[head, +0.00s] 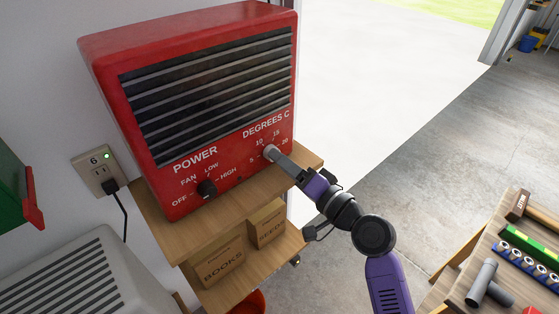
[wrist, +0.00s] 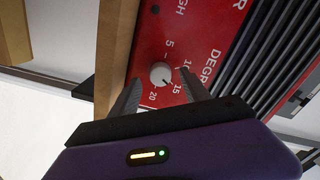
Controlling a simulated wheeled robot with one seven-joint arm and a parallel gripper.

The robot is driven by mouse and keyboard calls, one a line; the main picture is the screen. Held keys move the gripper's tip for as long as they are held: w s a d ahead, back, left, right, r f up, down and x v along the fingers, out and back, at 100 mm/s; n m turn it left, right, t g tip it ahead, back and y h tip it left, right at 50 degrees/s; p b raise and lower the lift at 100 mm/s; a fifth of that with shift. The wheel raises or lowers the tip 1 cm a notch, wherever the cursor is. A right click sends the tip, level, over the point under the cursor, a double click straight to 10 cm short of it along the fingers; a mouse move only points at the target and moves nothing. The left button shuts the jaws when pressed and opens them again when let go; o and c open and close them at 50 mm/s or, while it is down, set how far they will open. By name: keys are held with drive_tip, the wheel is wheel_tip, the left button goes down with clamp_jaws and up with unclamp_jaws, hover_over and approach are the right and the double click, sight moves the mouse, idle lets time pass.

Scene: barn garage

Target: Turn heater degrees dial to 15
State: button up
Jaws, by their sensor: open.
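The red heater (head: 215,105) stands on a wooden shelf with its panel facing me. Its round pale degrees dial (head: 269,151) is at the panel's lower right, among the marks 5, 10, 15 and 20. In the wrist view the dial (wrist: 161,74) sits between my gripper's (wrist: 161,88) two open fingers, with red panel visible on both sides of it. A small dark mark on the dial's edge seems to lie toward the 15, but it is too small to be sure. In the head view my gripper (head: 284,163) partly covers the dial's surroundings.
The black power knob (head: 207,188) is left of the dial on the same panel. Small boxes (head: 266,223) stand on the lower shelf. A wall outlet (head: 99,172) with a plug is at the left. A workbench (head: 460,270) with tools stands at the lower right. Floor between is clear.

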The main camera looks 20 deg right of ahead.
drive_tip(key=b+v, duration=0.1)
drive_tip(key=v, duration=0.4)
drive_tip(key=shift+s+d, duration=0.15)
drive_tip(key=shift+s, duration=0.15)
drive_tip(key=s+d+f+n+t+h, duration=0.1)
drive_tip(key=s+d+f+h, duration=0.1)
drive_tip(key=s+d+h, duration=0.5)
drive_tip(key=s+a+f+n+g, duration=0.1)
drive_tip(key=s+a+n, duration=0.1)
drive_tip(key=s, duration=0.7)
drive_tip(key=s+a+f+n+g+y, duration=0.1)
drive_tip(key=s+a+f+n, duration=0.1)
drive_tip(key=s, duration=0.8)
drive_tip(key=s+a+f+n+g, duration=0.1)
drive_tip(key=s+a+n, duration=0.2)
drive_tip(key=s, duration=0.7)
drive_tip(key=a, duration=0.2)
drive_tip(key=shift+a+f, duration=0.25)
